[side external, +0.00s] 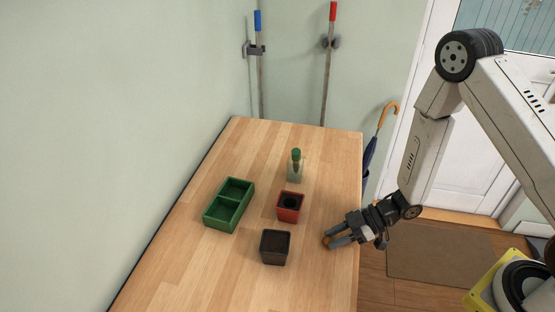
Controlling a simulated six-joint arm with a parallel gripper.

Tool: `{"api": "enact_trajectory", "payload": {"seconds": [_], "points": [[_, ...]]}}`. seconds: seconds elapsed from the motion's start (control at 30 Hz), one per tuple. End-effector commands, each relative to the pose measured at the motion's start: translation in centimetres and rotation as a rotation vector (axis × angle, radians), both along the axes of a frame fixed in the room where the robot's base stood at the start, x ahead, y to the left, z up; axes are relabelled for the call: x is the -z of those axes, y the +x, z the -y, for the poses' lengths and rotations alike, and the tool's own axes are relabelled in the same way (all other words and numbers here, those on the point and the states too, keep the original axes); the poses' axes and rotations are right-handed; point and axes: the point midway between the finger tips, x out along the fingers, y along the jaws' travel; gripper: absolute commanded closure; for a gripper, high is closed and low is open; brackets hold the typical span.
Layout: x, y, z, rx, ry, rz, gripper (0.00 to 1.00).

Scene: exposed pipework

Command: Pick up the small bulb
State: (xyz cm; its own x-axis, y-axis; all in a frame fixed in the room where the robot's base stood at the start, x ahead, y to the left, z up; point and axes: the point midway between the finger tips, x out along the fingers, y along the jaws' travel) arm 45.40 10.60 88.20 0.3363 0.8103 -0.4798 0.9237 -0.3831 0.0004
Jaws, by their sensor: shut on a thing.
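The small bulb (326,241) is a small brownish-orange thing at the right side of the wooden table. My gripper (332,241) reaches in from the right, low over the table, and is shut on the bulb. The fingers hide part of the bulb. I cannot tell whether the bulb still touches the table top.
A black pot (275,247) stands left of my gripper, with a red pot (290,207) behind it. A green two-compartment tray (229,204) is further left. A bottle with a green top (295,167) stands at the back. The table's (190,270) front left is clear.

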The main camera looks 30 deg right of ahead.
Motion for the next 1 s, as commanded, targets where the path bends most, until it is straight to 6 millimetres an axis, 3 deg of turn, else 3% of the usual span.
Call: {"api": "enact_trajectory", "payload": {"seconds": [0.37, 1.0], "points": [[-1.2, 0.1, 0.0, -0.001, 0.000, 0.002, 1.00], [-7.9, 0.0, 0.0, 0.000, 0.000, 0.002, 1.00]]}}
